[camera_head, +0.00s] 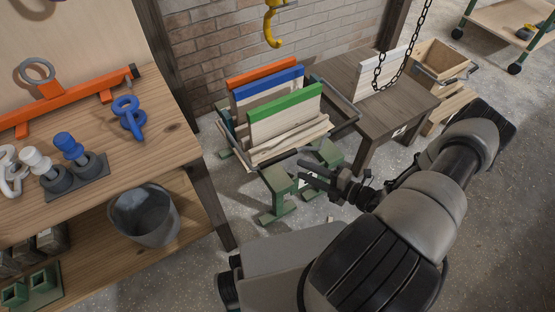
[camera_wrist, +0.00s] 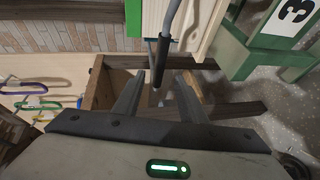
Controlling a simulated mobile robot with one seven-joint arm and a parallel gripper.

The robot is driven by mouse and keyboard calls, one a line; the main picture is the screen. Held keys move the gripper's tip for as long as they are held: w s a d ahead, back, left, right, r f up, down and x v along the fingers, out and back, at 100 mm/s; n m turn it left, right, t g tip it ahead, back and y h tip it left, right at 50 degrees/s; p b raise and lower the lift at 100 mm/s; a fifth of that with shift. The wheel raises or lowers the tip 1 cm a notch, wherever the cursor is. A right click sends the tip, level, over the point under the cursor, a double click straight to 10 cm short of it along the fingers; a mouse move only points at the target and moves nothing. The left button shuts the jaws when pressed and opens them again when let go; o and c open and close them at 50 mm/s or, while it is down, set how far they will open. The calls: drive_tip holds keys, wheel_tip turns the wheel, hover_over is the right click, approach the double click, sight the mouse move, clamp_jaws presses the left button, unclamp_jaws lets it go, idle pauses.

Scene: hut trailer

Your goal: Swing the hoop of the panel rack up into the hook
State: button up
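The panel rack (camera_head: 262,155) is a light wooden holder on green trestle feet, with upright panels topped orange, blue and green. Its grey metal hoop (camera_head: 345,103) hangs out low on the right side. A yellow hook (camera_head: 272,24) hangs above and behind the rack, well over the hoop. My gripper (camera_head: 318,180) is in front of the rack, low by the green feet. In the wrist view its two fingers (camera_wrist: 158,85) are spread, with a grey bar and its black grip (camera_wrist: 161,62) in line with the gap. Contact cannot be told.
A workbench (camera_head: 160,115) with blue shackles and an orange bar stands left, with a grey bucket (camera_head: 145,215) on its lower shelf. A dark wooden table (camera_head: 385,105) and a wooden crate (camera_head: 440,60) stand right of the rack. A chain (camera_head: 413,45) hangs over the table.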

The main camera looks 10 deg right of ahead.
sight(281, 160)
drive_tip(key=b+x, duration=0.2)
drive_tip(key=x, duration=0.9)
drive_tip(key=shift+w+a, duration=0.2)
drive_tip(key=shift+w, duration=0.05)
drive_tip(key=shift+c, duration=0.4)
clamp_jaws()
